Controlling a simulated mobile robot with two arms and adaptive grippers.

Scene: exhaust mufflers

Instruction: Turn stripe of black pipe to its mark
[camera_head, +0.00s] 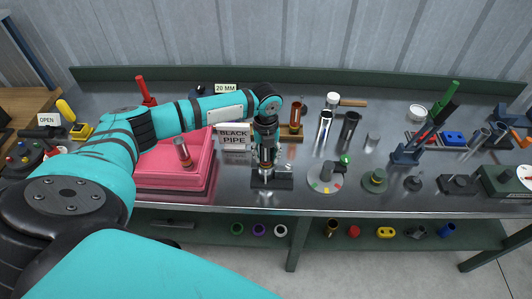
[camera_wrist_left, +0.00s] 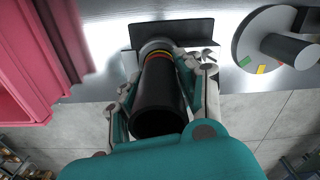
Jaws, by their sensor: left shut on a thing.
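My left gripper (camera_head: 266,157) points down over a dark stand (camera_head: 285,182) near the front of the metal table. In the left wrist view, the left gripper (camera_wrist_left: 165,78) is shut around the black pipe (camera_wrist_left: 157,97), with a finger on either side. The pipe stands in a grey round holder on the stand's dark plate (camera_wrist_left: 190,33). I cannot make out a matching mark on the holder. My right gripper is not in view.
A "BLACK PIPE" sign (camera_head: 233,137) stands just left of the gripper. A pink case (camera_head: 170,183) is further left. A grey disc with coloured marks (camera_head: 326,177) sits close on the right. Several tools and tubes fill the table's right side.

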